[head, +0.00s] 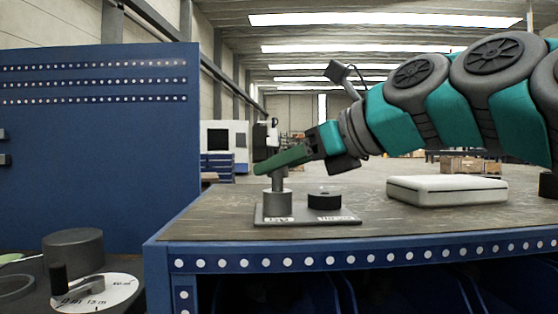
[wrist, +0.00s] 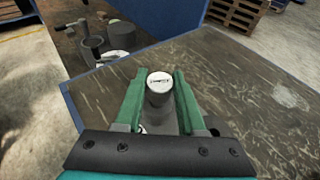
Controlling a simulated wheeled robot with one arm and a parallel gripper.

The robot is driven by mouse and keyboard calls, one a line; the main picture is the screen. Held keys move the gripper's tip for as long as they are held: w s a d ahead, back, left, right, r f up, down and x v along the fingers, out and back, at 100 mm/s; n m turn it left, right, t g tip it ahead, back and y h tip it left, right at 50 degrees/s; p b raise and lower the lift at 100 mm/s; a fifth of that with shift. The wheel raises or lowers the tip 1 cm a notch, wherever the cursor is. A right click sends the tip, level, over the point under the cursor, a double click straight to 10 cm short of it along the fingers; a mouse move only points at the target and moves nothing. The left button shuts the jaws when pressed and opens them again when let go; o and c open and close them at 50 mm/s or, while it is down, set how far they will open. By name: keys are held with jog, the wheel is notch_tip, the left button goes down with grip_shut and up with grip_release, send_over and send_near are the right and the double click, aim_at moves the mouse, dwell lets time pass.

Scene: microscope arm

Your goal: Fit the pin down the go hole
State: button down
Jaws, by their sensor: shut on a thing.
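My gripper (head: 270,165) has green fingers shut on the pin (head: 276,182), a grey cylinder held upright. In the wrist view the pin (wrist: 160,97) stands between the fingertips (wrist: 160,76), its round top carrying a pale label. In the head view the pin's lower part meets the top of a grey cylindrical block (head: 276,204) on the left of a flat base plate (head: 307,220). I cannot tell whether its tip is inside a hole or only at the block's top. A shorter black round block (head: 325,201) stands on the plate's right. Both have white labels, too small to read surely.
The plate rests on a worn bench top (head: 390,226). A pale flat case (head: 446,190) lies to the right, under my arm. A blue panel (head: 95,140) rises at the left. A lower surface there holds a dark cylinder (head: 73,248) and a white dial (head: 96,292).

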jog(key=shift+f, duration=0.25)
jog(key=shift+c, duration=2.1)
grip_release()
jog(key=shift+s, duration=0.1)
jog(key=v, duration=0.6)
jog(key=shift+s+d+r, duration=0.15)
jog(key=shift+d+r, duration=0.1)
jog(key=shift+d, duration=0.05)
jog(key=shift+s+d+r, duration=0.1)
jog(key=shift+s+d, duration=0.2)
jog(key=shift+s, duration=0.05)
